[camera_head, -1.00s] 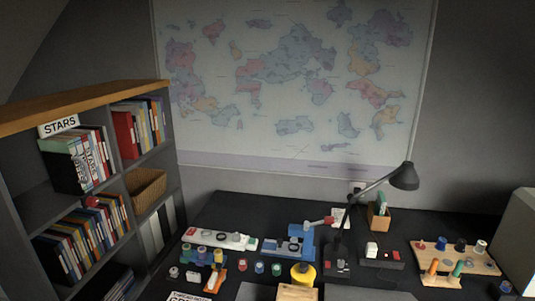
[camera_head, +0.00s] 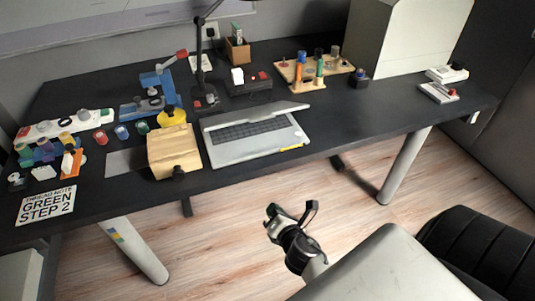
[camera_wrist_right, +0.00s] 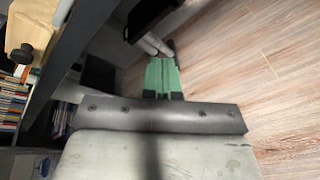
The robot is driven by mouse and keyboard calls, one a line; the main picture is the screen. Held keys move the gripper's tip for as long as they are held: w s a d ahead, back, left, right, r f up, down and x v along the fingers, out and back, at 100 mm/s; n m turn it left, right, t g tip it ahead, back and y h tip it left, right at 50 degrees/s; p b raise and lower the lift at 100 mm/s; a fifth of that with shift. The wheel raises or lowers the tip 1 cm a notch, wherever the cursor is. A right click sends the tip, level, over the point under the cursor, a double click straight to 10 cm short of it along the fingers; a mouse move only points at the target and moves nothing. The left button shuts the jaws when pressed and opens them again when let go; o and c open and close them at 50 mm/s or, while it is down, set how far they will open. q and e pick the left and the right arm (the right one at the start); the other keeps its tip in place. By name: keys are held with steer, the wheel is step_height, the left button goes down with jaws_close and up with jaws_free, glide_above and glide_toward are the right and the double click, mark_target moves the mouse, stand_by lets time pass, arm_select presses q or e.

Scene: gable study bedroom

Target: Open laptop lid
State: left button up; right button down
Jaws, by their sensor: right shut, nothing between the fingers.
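The laptop (camera_head: 252,153) lies on the black desk near its front edge, in the head view. Its keyboard (camera_head: 248,131) shows, and its lid (camera_head: 258,115) stands partly raised, seen almost edge-on, tilted over the back of the keyboard. My right gripper (camera_head: 275,212) is shut and empty. It is in front of the desk, below the laptop in the picture and apart from it. In the right wrist view the laptop does not show. My left gripper is not in view.
A wooden box (camera_head: 174,151) stands close left of the laptop. A desk lamp (camera_head: 201,62) and a black holder (camera_head: 250,86) stand behind it. A wooden peg rack (camera_head: 313,72) is behind right. The desk (camera_head: 385,112) is clear to the laptop's right.

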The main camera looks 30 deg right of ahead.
step_height(320, 180, up, 14)
steer(key=d+n+t+h+b, duration=0.2)
steer(key=n+t+b, duration=0.35)
steer(key=n, duration=0.35)
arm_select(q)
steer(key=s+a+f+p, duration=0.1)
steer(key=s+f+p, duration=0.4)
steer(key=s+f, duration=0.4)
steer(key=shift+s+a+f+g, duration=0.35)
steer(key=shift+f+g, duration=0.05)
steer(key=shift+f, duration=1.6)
arm_select(e)
steer(key=s+r+x, duration=0.1)
steer(key=r+x, duration=0.1)
steer(key=x, duration=1)
steer(key=shift+d+r, duration=0.2)
steer(key=shift+r, duration=0.2)
arm_select(q)
steer(key=shift+p, duration=0.35)
